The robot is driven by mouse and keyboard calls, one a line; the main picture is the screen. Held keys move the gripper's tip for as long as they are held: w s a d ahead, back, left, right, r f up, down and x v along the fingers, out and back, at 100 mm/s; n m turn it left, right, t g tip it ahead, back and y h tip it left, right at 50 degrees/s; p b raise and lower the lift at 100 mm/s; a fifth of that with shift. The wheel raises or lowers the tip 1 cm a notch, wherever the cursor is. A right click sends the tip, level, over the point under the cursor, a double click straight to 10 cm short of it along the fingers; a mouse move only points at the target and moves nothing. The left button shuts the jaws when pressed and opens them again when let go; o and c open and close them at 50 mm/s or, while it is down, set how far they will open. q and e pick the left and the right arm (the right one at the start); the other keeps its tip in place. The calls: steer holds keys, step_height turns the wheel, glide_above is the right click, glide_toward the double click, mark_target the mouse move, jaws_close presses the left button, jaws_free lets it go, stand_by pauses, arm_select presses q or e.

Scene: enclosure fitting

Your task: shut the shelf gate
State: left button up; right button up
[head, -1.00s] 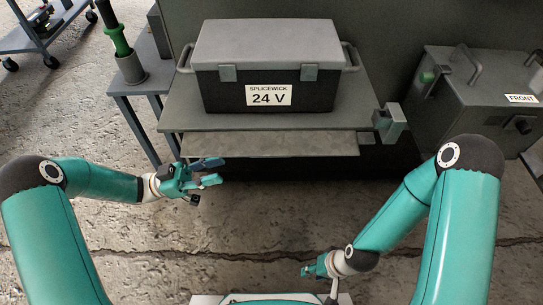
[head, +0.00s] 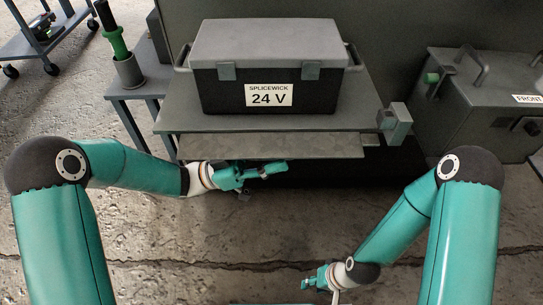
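The shelf gate appears to be the long, pale grey panel (head: 270,146) along the front of the shelf (head: 180,120), lowered and lying just below the shelf's front edge. My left gripper (head: 284,167) is in front of the panel's lower edge, near its middle. Its fingers look together, with nothing seen between them; whether it touches the panel I cannot tell. A grey latch-like block (head: 396,122) stands at the shelf's right front corner. My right gripper (head: 308,282) is low in the picture, far from the panel; its fingers are too small to read.
A dark case (head: 268,62) labelled SPLICEWICK 24 V sits on the shelf. A grey box (head: 480,100) marked FRONT stands at right. A side table (head: 140,88) at left holds a cup (head: 129,70) with a green-handled tool (head: 112,38). The floor in front is clear.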

arm_select(q)
jaws_close()
steer(key=shift+a, duration=0.15)
steer(key=shift+s+r+n+p, duration=0.1)
steer(key=shift+n+p, duration=0.3)
